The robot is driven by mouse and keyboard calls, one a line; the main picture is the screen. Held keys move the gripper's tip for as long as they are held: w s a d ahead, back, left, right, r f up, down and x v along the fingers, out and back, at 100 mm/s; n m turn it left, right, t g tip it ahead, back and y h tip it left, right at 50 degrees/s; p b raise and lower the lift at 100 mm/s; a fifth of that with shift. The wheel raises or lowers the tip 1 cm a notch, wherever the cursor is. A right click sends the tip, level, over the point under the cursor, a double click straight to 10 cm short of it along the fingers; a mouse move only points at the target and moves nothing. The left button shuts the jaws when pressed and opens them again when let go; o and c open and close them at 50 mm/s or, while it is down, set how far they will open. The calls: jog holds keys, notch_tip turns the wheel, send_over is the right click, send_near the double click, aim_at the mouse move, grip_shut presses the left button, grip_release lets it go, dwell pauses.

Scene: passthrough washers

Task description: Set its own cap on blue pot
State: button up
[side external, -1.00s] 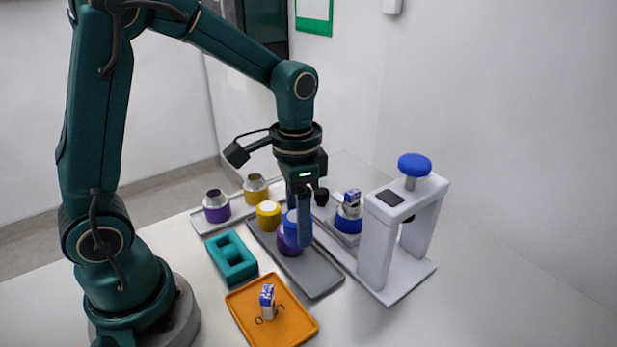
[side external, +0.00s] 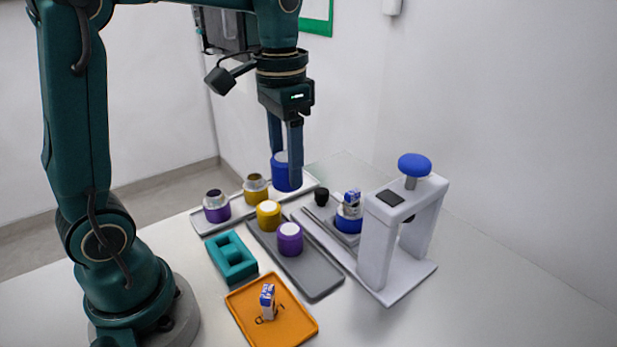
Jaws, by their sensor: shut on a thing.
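My gripper (side external: 287,178) is shut on the blue cap (side external: 281,170), a blue cylinder with a pale top, and holds it in the air above the back tray. The blue pot (side external: 348,224) stands at the left side of the white press, to the right of and lower than my gripper. A small blue-and-white carton (side external: 352,197) sticks up out of the pot's open top. The far gripper finger is partly hidden by the cap.
The grey tray (side external: 318,284) holds a yellow cap (side external: 268,214) and a purple cap (side external: 289,240). Purple (side external: 217,210) and yellow (side external: 256,190) pots stand on the back tray. The white press (side external: 378,245), teal block (side external: 232,257) and orange tray (side external: 245,307) with another carton (side external: 267,301) stand nearby.

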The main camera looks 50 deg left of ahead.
jog(key=shift+s+r+n, duration=0.25)
jog(key=shift+s+n, duration=0.05)
jog(key=shift+n, duration=0.2)
jog(key=shift+w+r, duration=0.2)
jog(key=shift+r, duration=0.1)
jog(key=w+r+m, duration=0.1)
jog(key=w+r, duration=0.1)
jog(key=w, duration=0.2)
jog(key=m, duration=0.2)
send_over(353, 192)
jog(key=shift+a+f, duration=0.15)
jog(key=shift+f, duration=1.95)
jog(key=shift+f, duration=0.4)
jog(key=shift+f, duration=1.25)
jog(key=shift+f, duration=0.2)
jog(key=shift+f, duration=0.75)
